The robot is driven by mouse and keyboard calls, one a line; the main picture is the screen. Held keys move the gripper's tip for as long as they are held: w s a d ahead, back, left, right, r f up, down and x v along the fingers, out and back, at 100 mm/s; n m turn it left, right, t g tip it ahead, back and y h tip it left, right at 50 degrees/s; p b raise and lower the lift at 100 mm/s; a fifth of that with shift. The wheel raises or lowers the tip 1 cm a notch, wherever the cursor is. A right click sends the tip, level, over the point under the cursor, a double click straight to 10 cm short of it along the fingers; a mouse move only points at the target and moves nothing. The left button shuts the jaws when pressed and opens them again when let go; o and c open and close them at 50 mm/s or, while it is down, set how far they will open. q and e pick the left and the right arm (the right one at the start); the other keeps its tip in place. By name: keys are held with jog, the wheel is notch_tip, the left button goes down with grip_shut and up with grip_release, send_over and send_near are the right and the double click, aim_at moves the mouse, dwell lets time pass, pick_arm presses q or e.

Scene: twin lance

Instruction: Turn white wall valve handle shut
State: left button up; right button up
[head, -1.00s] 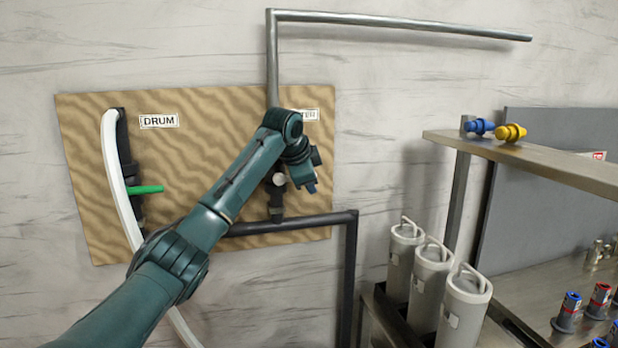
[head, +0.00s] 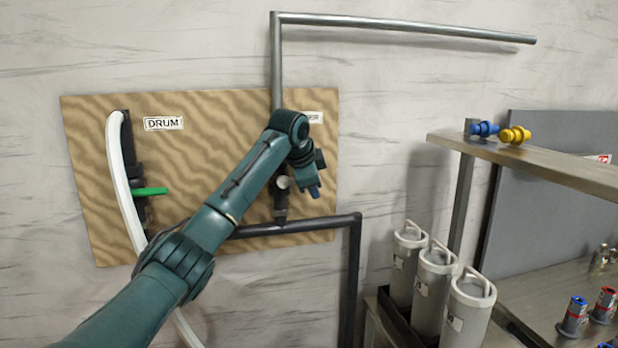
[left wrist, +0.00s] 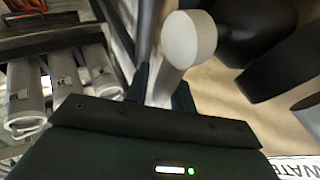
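The white valve handle (head: 283,182) sits on a dark vertical pipe on the patterned wall board, and only its round end shows clearly in the head view. My left gripper (head: 313,190) is close beside it, to its right. In the left wrist view the white handle (left wrist: 190,40) looks large, with its round end facing up. The two dark blue fingers of my left gripper (left wrist: 161,90) stand on either side of its lower part. I cannot tell whether they press on it. My right gripper is out of view.
A second valve with a green handle (head: 150,191) and white hose (head: 125,170) is at the board's left, under a DRUM label (head: 163,123). A dark pipe (head: 352,270) runs down right of the board. Grey canisters (head: 435,275) and a metal shelf (head: 540,163) stand further right.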

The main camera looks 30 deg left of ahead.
pick_arm(q)
jog(key=b+v, duration=0.2)
jog(key=v, duration=1.1)
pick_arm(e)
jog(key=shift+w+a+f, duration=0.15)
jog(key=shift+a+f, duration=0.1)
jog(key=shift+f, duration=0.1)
pick_arm(q)
jog(key=shift+f, duration=0.1)
